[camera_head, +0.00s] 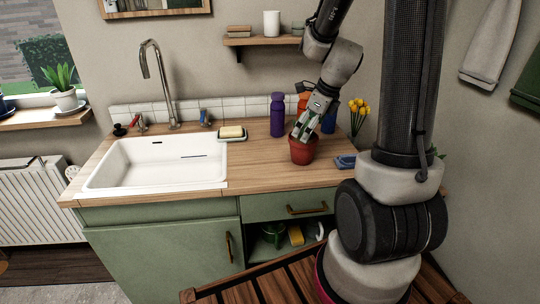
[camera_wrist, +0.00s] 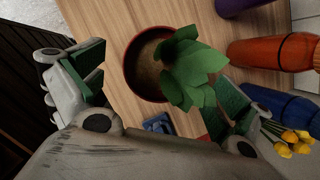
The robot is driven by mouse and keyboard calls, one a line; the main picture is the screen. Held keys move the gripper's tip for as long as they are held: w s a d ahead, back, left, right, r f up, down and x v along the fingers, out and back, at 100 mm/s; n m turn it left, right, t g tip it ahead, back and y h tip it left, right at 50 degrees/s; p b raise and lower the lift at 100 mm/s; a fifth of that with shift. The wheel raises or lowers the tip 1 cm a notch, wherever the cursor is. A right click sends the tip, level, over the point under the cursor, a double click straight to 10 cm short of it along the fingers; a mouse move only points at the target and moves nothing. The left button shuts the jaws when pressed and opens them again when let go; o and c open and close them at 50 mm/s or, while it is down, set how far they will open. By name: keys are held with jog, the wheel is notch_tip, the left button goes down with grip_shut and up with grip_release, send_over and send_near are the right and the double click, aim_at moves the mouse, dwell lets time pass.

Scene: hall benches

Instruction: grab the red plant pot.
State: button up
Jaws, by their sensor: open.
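The red plant pot (camera_head: 303,152) stands upright on the wooden counter, right of the sink. In the wrist view the pot (camera_wrist: 131,66) shows its rim, dark soil and a green leafy plant (camera_wrist: 193,72) leaning to one side. My gripper (camera_head: 304,130) is just above the pot, pointing down. In the wrist view my open gripper (camera_wrist: 160,92) has its green-padded fingers apart, with the pot and plant showing between and beyond them. The right finger is close to the leaves; I cannot tell whether they touch. Nothing is held.
A purple bottle (camera_head: 277,115), an orange bottle (camera_wrist: 272,53) and a blue bottle (camera_wrist: 282,104) stand close behind the pot. Yellow flowers (camera_head: 358,108) and a blue item (camera_head: 345,161) are to its right. The white sink (camera_head: 150,164) and soap dish (camera_head: 232,134) are left. Counter front-left is clear.

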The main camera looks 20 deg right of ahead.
aim_at(298, 139)
jog(key=shift+w+a+r+m, duration=0.15)
jog(key=shift+w+m, duration=0.25)
jog(key=shift+m, duration=0.5)
jog(key=shift+w+m+t, duration=0.2)
jog(key=shift+m+t, duration=0.1)
jog(key=shift+m, duration=0.7)
jog(key=shift+f, duration=0.2)
jog(key=x, duration=0.7)
jog(key=shift+w+f, duration=0.15)
jog(key=shift+f, duration=0.05)
jog(key=shift+c, duration=0.2)
